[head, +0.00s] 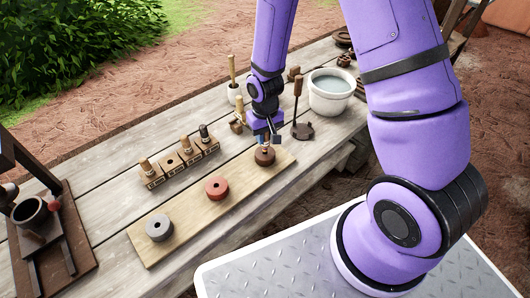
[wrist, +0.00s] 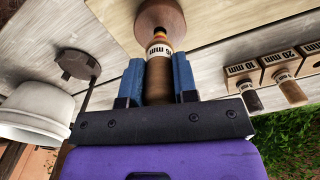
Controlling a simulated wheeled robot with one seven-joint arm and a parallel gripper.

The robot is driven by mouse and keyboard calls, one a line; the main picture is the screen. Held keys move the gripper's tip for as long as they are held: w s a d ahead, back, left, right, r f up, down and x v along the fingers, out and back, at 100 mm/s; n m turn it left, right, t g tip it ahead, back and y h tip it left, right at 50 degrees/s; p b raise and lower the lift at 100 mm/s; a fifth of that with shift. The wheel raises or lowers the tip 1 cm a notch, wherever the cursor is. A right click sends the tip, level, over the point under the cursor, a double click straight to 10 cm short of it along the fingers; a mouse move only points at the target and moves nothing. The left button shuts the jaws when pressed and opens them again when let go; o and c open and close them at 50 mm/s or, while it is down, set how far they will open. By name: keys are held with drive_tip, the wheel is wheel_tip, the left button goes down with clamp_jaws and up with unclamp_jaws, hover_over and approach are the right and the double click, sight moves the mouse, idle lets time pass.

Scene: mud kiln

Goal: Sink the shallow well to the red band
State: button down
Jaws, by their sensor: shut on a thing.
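My gripper (wrist: 157,82) is shut on a wooden-handled tool (wrist: 159,68) with a white label, which seems to read 16 mm, and an orange-red band near its end. The tool points at a brown disc (wrist: 160,18); I cannot tell whether its tip is inside or only above it. In the head view my gripper (head: 265,139) is right over the brown disc (head: 264,156), at the far end of a plank (head: 190,208). A red disc (head: 217,188) and a grey disc (head: 159,227) sit nearer on the plank.
A row of labelled wooden blocks (head: 181,165) stands left of the plank; three hold handled tools and one is empty. A white water bowl (head: 331,92) and a dark stand with an upright handle (head: 302,130) are beyond the gripper. A dark wooden frame (head: 40,205) is at left.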

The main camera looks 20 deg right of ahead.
drive_tip(key=shift+r, duration=2.65)
